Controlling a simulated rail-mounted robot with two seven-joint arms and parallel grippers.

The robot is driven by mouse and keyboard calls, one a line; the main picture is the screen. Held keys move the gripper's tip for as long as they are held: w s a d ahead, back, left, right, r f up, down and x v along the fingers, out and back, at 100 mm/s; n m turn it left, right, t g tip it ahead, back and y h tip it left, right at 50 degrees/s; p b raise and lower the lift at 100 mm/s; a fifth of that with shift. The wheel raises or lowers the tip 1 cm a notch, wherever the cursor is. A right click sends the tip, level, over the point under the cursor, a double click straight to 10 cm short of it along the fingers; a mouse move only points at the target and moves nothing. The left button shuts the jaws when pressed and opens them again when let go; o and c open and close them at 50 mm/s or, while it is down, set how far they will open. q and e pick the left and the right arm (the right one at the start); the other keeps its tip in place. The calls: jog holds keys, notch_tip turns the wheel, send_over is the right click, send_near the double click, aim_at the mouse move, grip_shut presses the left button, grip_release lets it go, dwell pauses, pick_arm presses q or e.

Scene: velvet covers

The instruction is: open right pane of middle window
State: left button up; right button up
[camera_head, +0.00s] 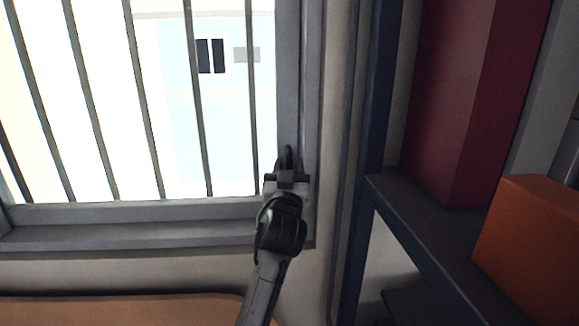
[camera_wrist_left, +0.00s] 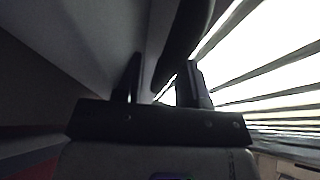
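The window pane (camera_head: 180,140), with dark vertical bars across it and bright light behind, fills the upper left of the head view. Its grey right-hand frame (camera_head: 291,80) carries a dark handle (camera_head: 288,155). My left gripper (camera_head: 287,168) is at this handle, low on the frame. In the left wrist view my left gripper's fingers (camera_wrist_left: 162,82) stand apart. A dark bar, seemingly the handle (camera_wrist_left: 186,38), reaches down between them, nearer the right finger. I cannot tell whether they touch. The pane looks shut against its frame. My right gripper is out of view.
A dark blue shelf unit (camera_head: 362,190) stands close to the right of the window. It holds a dark red box (camera_head: 450,100) and an orange box (camera_head: 530,240). A brown rounded surface (camera_head: 120,311) lies below the window sill.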

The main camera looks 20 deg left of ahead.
pick_arm(q)
jog(key=shift+c, duration=0.4)
grip_shut()
